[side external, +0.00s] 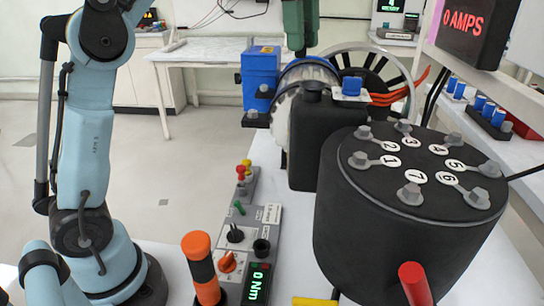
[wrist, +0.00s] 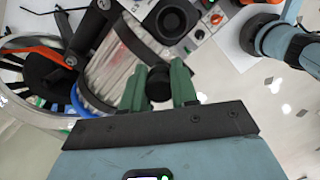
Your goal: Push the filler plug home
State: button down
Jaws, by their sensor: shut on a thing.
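My gripper (side external: 300,30) has green fingers and hangs from the top of the side view, above and slightly left of the black tank (side external: 316,145). In the wrist view the gripper (wrist: 158,88) is shut on a small dark round piece, apparently the filler plug (wrist: 158,84). Its lower end is hard to make out in the side view. The black tank stands upright with a short round neck (side external: 313,87) on top. In the wrist view the neck (wrist: 173,21) shows as a dark ring near the top edge. The plug is apart from the neck.
A large black drum (side external: 400,225) with numbered bolts stands at right front. A blue box (side external: 261,75) and a big wheel (side external: 360,65) with orange cables stand behind the tank. A control panel (side external: 240,235) and an orange-and-black post (side external: 202,268) stand in front left.

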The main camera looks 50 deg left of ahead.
jog(key=d+n, duration=0.1)
jog(key=s+d+r+n, duration=0.1)
jog(key=d, duration=0.1)
jog(key=d+r, duration=0.1)
jog(key=shift+s+d+n, duration=0.3)
jog(key=shift+d+n, duration=0.1)
jog(key=shift+f, duration=0.1)
jog(key=shift+f, duration=2.15)
jog(key=shift+f, duration=0.9)
jog(key=c, duration=0.8)
grip_release()
jog(key=shift+r, duration=0.1)
